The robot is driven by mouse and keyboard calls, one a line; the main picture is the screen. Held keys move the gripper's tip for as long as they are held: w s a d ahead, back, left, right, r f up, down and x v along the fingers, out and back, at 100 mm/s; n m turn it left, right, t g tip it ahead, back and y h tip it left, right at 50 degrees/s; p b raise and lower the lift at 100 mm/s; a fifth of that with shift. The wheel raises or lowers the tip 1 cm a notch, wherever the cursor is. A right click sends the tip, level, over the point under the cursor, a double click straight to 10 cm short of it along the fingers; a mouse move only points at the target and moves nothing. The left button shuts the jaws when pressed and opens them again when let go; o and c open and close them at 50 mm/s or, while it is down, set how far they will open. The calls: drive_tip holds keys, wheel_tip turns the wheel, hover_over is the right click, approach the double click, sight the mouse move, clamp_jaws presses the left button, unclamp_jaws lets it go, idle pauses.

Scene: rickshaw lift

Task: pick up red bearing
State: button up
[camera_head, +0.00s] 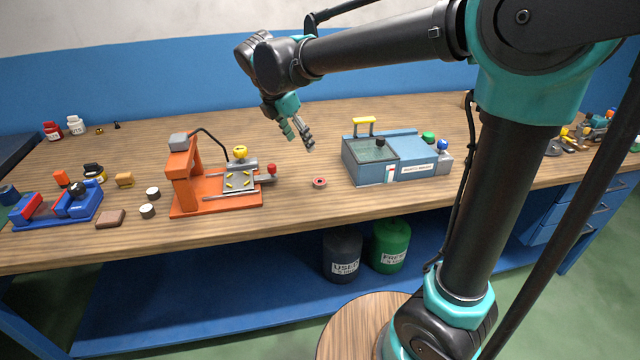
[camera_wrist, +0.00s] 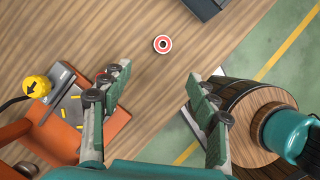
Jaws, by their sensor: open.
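The red bearing (camera_head: 319,183) is a small red ring with a dark centre. It lies flat on the wooden workbench (camera_head: 300,130) between the orange press and the blue-grey machine. My gripper (camera_head: 298,143) hangs above the bench, above and behind the bearing in the head view. In the wrist view my gripper (camera_wrist: 163,85) has its two green-padded fingers spread wide, with nothing between them.
An orange press (camera_head: 185,180) stands left of the bearing, and a blue-grey machine (camera_head: 410,160) stands to its right. Bare wood surrounds the bearing. The bench's front edge is close by. A black bin (camera_head: 343,250) and a green bin (camera_head: 390,240) stand below.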

approach(318, 182)
drive_tip(key=shift+x, duration=1)
drive_tip(key=shift+s+d+x, duration=0.1)
drive_tip(key=shift+d+x, duration=0.05)
drive_tip(key=shift+x, duration=1.2)
drive_tip(key=shift+s+d+x, duration=0.15)
drive_tip(key=shift+d+x, duration=0.05)
drive_tip(key=shift+x, duration=1.15)
drive_tip(key=c, duration=1.3)
drive_tip(key=shift+o, duration=0.2)
drive_tip(key=shift+r, duration=0.15)
